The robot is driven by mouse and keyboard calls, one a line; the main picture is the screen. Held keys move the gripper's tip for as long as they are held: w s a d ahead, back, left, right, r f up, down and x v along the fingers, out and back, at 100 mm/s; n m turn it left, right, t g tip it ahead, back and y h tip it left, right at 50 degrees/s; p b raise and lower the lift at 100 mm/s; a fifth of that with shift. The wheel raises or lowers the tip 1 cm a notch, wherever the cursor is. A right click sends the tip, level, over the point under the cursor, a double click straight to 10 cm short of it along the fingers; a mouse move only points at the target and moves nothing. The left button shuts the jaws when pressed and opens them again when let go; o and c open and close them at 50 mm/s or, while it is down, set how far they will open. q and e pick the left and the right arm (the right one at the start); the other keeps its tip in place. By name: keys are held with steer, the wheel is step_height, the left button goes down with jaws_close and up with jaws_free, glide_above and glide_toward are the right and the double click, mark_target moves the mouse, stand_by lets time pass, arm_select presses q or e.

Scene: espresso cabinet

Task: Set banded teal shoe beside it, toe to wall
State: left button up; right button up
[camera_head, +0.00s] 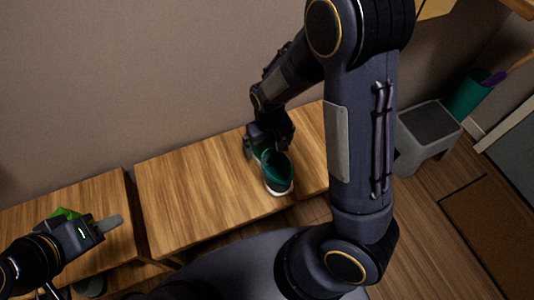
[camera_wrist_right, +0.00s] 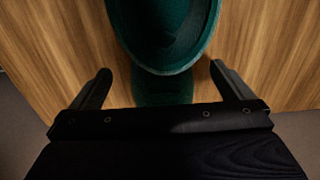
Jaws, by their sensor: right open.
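A teal shoe (camera_head: 277,172) with a white sole stands on the wooden bench top, its open collar and one end towards me. Its other end points to the wall and is partly hidden by my right gripper (camera_head: 265,143). In the right wrist view the teal shoe (camera_wrist_right: 165,30) runs between the two spread fingers of my right gripper (camera_wrist_right: 163,82), with a gap on each side. No band on it can be made out. My left gripper (camera_head: 108,225) is low at the left, over the left bench; only one grey finger shows clearly.
The right bench (camera_head: 190,195) has free room left of the shoe. A gap separates it from the left bench (camera_head: 90,195), where a bright green thing (camera_head: 65,213) is partly hidden by my left gripper. A grey step stool (camera_head: 428,130) and green bin (camera_head: 468,98) stand right.

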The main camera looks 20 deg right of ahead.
mark_target(276, 169)
steer(key=f+b, duration=0.1)
steer(key=f, duration=0.1)
steer(key=f+b, duration=0.1)
steer(key=f, duration=0.1)
steer(key=shift+a+f, duration=0.2)
steer(key=shift+f, duration=0.15)
steer(key=shift+r, duration=0.1)
steer(key=c, duration=1.3)
steer(key=shift+o, duration=0.2)
steer(key=shift+r, duration=0.15)
